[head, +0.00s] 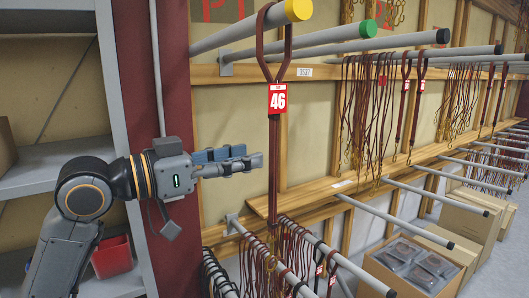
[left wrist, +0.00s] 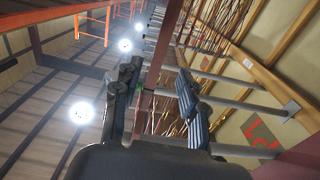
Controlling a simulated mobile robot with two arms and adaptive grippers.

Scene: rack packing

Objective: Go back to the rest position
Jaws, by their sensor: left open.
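My left gripper (head: 257,162) reaches in from the left in the head view. In the left wrist view the two fingers stand apart, so the left gripper (left wrist: 157,85) is open. A dark red band (left wrist: 163,65) shows between the fingers there; I cannot tell whether it touches them. My right gripper is in neither view.
A green-capped peg (head: 310,42) and several black-capped pegs with hanging straps extend right. A wooden ledge (head: 320,190) runs below them. Grey shelves (head: 55,165) with a red bin (head: 112,257) stand left. An open cardboard box (head: 385,275) stands at the lower right.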

